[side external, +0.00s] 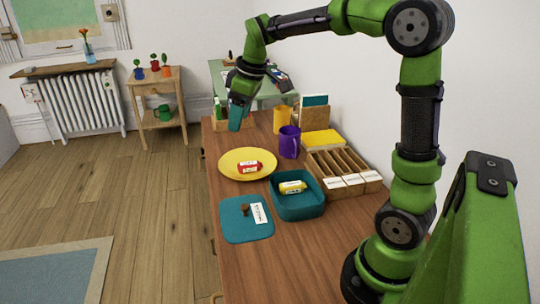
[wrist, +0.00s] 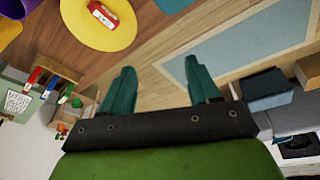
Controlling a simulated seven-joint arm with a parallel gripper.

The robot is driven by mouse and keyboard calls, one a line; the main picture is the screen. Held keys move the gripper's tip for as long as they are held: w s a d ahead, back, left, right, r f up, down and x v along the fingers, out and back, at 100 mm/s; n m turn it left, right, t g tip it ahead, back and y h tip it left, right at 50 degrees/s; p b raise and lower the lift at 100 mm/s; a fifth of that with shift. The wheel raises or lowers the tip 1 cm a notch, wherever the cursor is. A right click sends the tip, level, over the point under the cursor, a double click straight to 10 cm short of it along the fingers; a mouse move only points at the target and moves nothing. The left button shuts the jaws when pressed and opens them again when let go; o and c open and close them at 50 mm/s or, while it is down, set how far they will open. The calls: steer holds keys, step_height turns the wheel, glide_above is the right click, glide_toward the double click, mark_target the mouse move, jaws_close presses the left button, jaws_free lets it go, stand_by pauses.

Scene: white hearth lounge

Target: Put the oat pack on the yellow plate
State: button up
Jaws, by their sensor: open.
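The yellow plate (side external: 228,168) lies on the wooden table and also shows at the top of the wrist view (wrist: 85,38). A red pack with a white label (side external: 249,167) lies on the plate; it also shows in the wrist view (wrist: 104,16). A yellow pack with a white label (side external: 292,187) lies in the teal bin (side external: 297,208). The labels are too small to read, so I cannot tell which pack is oat. My gripper (side external: 236,126) is above the table's far end, beyond the plate. Its teal fingers are apart and empty in the wrist view (wrist: 158,68).
A wooden divided box (side external: 343,174) is beside the bin. A teal mat (side external: 236,232) with a small brown item and white label lies in front.

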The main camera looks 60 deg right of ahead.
steer(key=s+a+m+t, duration=0.2)
steer(key=s+a, duration=0.3)
steer(key=s, duration=0.3)
steer(key=s+a+m+t+y, duration=0.1)
steer(key=s+a+m, duration=0.4)
steer(key=s, duration=0.4)
steer(key=shift+s+a+f+t+y, duration=0.15)
steer(key=shift+a+f+t+y, duration=0.25)
steer(key=shift+a, duration=0.4)
